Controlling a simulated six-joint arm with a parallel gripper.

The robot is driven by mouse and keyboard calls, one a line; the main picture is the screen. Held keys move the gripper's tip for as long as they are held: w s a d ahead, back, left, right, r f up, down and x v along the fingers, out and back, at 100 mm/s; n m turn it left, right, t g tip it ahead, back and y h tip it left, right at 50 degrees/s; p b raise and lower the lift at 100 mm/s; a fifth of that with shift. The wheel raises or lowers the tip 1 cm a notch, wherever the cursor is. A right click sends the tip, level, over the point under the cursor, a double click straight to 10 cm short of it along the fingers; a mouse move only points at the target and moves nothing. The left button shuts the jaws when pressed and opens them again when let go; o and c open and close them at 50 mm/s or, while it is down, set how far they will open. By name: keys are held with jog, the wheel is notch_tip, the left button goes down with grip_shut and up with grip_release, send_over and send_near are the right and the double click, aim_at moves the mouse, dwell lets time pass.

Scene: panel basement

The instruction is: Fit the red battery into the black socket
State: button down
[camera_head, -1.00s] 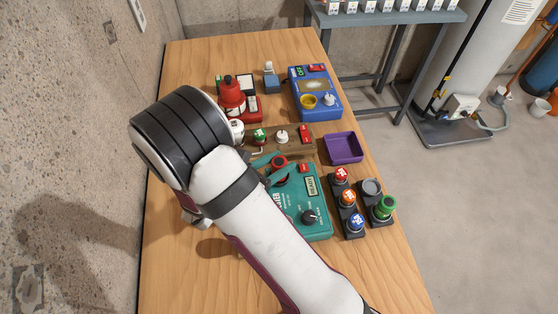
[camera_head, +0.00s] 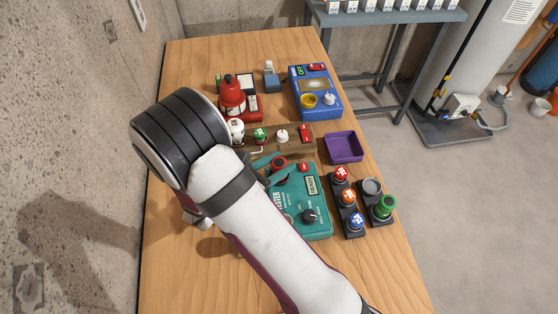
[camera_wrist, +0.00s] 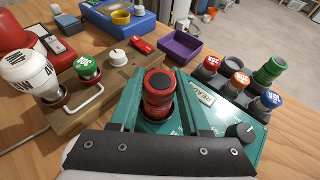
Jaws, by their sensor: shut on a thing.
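The red battery (camera_wrist: 158,95) is a ribbed red cylinder with a dark top, upright between the two teal fingers of my gripper (camera_wrist: 158,103). My gripper is shut on it. In the head view the red battery (camera_head: 279,163) shows beside the fingers, at the upper part of the teal tester box (camera_head: 318,224). A dark ring, seemingly the black socket (camera_wrist: 144,124), shows around the battery's lower end on the box. The fingers and the battery hide most of it. I cannot tell how deep the battery sits.
A wooden block (camera_wrist: 120,83) with a white bulb (camera_wrist: 30,74) and a green bulb (camera_wrist: 88,69) stands close on the left. A purple tray (camera_head: 344,147) is behind the box. Several coloured round pieces stand in black holders (camera_head: 352,224) at the right.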

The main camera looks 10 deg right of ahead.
jog(key=shift+f, duration=0.3)
jog(key=c, duration=0.7)
grip_release()
jog(key=shift+o, duration=0.2)
jog(key=shift+a, duration=0.1)
jog(key=v, duration=1.1)
